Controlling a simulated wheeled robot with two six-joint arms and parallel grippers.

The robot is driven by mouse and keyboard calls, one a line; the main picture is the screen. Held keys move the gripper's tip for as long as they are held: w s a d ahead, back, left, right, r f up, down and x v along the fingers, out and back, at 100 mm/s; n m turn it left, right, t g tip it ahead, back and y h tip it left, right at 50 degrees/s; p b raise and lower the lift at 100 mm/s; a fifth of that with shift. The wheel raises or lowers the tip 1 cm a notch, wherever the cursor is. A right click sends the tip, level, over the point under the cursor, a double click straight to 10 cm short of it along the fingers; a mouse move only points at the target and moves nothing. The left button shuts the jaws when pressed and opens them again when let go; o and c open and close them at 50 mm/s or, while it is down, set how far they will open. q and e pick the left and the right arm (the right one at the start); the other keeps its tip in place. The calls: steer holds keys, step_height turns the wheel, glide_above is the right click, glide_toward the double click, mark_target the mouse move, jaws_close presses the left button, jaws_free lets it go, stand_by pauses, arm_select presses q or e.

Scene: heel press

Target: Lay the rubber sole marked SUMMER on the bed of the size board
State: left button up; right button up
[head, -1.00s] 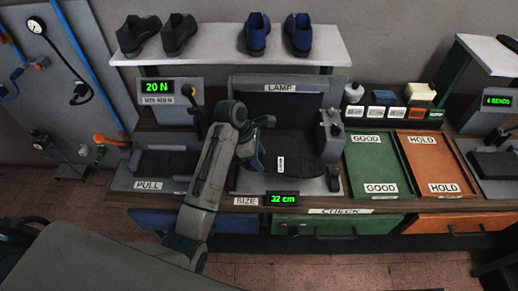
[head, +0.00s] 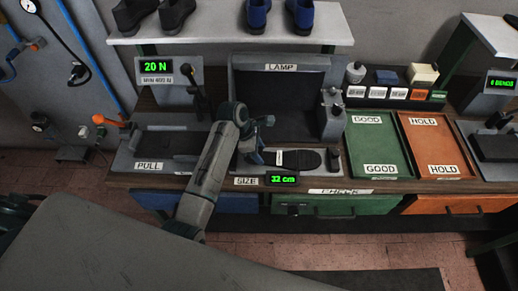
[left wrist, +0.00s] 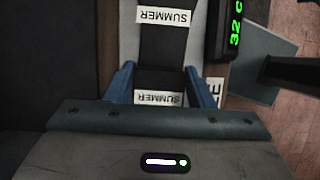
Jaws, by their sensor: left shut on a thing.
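My left gripper (head: 258,155) is over the left part of the size board (head: 306,171). It is shut on the black rubber sole (head: 303,159), which lies lengthwise left to right along the board's front. A small white label shows on the sole in the head view. In the left wrist view the blue fingers (left wrist: 162,92) flank the dark sole (left wrist: 165,48). Two SUMMER labels show there, one between the fingers and one farther out. I cannot tell whether the sole touches the bed along its whole length. My right gripper is not in view.
The green display (head: 283,179) reads 32 cm at the board's front. A small dark block (head: 333,160) stands by the sole's right end. The upright LAMP panel (head: 290,100) is behind. The green GOOD tray (head: 379,147) and orange HOLD tray (head: 433,146) to the right are empty.

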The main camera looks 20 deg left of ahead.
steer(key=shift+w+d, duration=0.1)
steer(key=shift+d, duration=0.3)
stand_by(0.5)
arm_select(q)
steer(key=o, duration=1.1)
steer(key=shift+o, duration=1.3)
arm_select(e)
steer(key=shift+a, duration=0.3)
arm_select(q)
steer(key=o, duration=0.5)
